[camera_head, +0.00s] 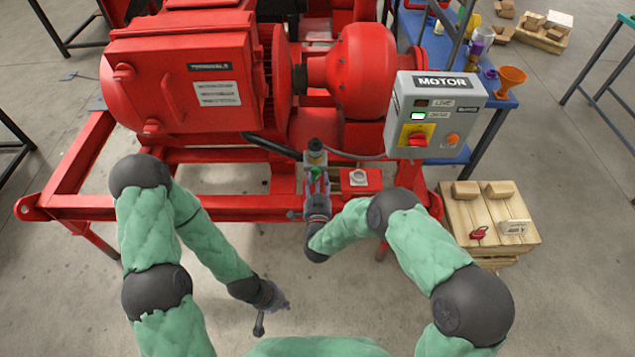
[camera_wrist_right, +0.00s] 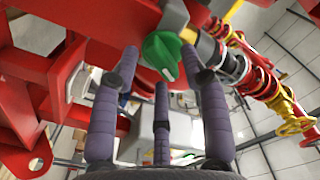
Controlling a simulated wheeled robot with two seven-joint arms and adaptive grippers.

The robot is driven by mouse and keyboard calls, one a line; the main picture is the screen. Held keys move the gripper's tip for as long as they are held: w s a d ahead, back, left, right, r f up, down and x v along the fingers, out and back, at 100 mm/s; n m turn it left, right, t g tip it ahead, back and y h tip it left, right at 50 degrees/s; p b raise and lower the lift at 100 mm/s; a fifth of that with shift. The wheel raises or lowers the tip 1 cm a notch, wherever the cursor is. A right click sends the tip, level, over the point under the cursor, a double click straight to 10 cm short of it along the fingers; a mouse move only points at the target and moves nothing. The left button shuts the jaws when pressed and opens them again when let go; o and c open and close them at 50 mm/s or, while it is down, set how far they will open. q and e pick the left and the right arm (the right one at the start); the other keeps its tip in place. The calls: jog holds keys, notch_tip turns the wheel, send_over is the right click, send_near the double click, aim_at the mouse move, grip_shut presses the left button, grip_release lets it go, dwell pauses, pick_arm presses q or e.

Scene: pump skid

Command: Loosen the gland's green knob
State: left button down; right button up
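The gland's green knob (camera_wrist_right: 161,56), with a pale mark on it, shows in the right wrist view just ahead of my right gripper (camera_wrist_right: 161,65). The three dark fingers are spread, with two tips on either side of the knob and one below it. I see no clear contact. In the head view my right gripper (camera_head: 317,184) is at the pump's front, by the yellow-topped fitting (camera_head: 315,147); the knob there is mostly hidden. My left gripper (camera_head: 268,303) hangs low over the floor, away from the skid, with nothing seen in it; its finger opening is unclear.
The red motor (camera_head: 185,75) and its frame (camera_head: 75,207) fill the left and middle. The grey MOTOR box (camera_head: 436,105), with a switch, stands right of the knob area. A wooden crate (camera_head: 465,228) stands at right. Floor in front is clear.

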grip_shut()
jog(key=shift+n, duration=0.4)
jog(key=n+b, duration=0.1)
jog(key=n, duration=0.3)
jog(key=shift+r+n, duration=0.1)
jog(key=shift+n, duration=0.2)
jog(key=n, duration=0.5)
jog(key=shift+a+r+n, duration=0.15)
jog(key=shift+n, duration=0.15)
jog(key=n, duration=0.6)
jog(key=shift+a, duration=0.2)
jog(key=n, duration=0.6)
jog(key=shift+a+n, duration=0.15)
jog(key=shift+n, duration=0.25)
